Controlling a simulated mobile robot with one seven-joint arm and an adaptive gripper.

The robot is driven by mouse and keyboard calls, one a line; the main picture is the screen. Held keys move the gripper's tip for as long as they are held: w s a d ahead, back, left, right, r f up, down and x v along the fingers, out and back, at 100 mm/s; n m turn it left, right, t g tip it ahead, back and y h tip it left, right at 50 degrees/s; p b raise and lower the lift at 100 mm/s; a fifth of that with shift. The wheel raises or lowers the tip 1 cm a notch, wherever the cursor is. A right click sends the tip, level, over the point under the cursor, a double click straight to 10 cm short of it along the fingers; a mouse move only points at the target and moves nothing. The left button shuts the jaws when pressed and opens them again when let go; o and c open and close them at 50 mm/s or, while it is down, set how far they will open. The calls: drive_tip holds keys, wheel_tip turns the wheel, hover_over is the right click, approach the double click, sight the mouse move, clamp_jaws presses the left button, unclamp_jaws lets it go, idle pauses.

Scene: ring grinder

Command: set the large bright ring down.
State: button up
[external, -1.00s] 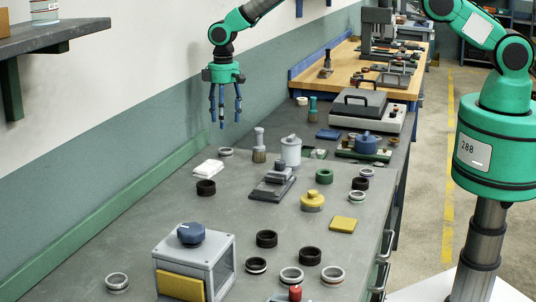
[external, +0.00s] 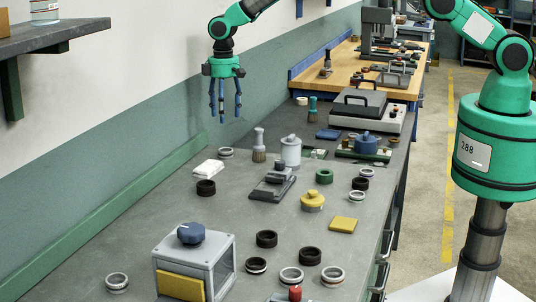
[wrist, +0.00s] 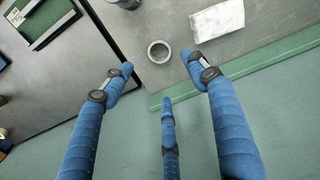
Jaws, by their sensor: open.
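A bright metal ring (external: 226,152) lies flat on the grey bench near its wall-side edge. It also shows in the wrist view (wrist: 148,52), beyond my fingertips, with nothing touching it. My gripper (external: 224,112) hangs above the bench near this ring, fingers pointing down. Its three blue fingers are spread open and empty in the wrist view (wrist: 160,68). Other bright rings lie at the near end of the bench: one at left (external: 117,282) and two at right (external: 291,276), (external: 332,275). I cannot tell which ring is the largest.
A white folded cloth (external: 208,168) and a dark ring (external: 206,187) lie near the bright ring. A brush (external: 259,150) and a grey canister (external: 291,150) stand to its right. A green ledge (external: 110,213) runs along the wall. Bare bench lies at the left middle.

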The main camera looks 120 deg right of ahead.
drive_tip(key=s+a+r+n+t, duration=0.1)
drive_tip(key=a+r, duration=1.1)
drive_tip(key=r, duration=0.2)
drive_tip(key=s+a+r+n+t, duration=0.1)
drive_tip(key=s+a+r, duration=0.1)
drive_tip(key=a+r, duration=1.05)
drive_tip(key=s+a+r, duration=0.6)
drive_tip(key=a+r, duration=0.2)
drive_tip(key=r, duration=0.2)
drive_tip(key=s+a+r+n+t, duration=0.1)
drive_tip(key=s+a+r, duration=0.2)
drive_tip(key=s+a, duration=0.45)
drive_tip(key=s+a+r+n+t, duration=0.1)
drive_tip(key=s+a+r, duration=0.3)
drive_tip(key=s+a, duration=0.35)
drive_tip(key=s+a+f+n, duration=0.1)
drive_tip(key=s+a, duration=0.3)
drive_tip(key=s, duration=0.5)
drive_tip(key=s+a+f+n+t, duration=0.1)
drive_tip(key=s+a, duration=0.3)
drive_tip(key=s, duration=0.5)
drive_tip(key=shift+s+a+f+t, duration=0.3)
drive_tip(key=shift+a+f, duration=0.05)
drive_tip(key=shift+f, duration=0.25)
drive_tip(key=shift+f, duration=0.1)
wheel_tip(320, 180, down, 14)
drive_tip(key=b, duration=1.3)
drive_tip(key=shift+r+b, duration=0.2)
drive_tip(key=shift+b, duration=0.2)
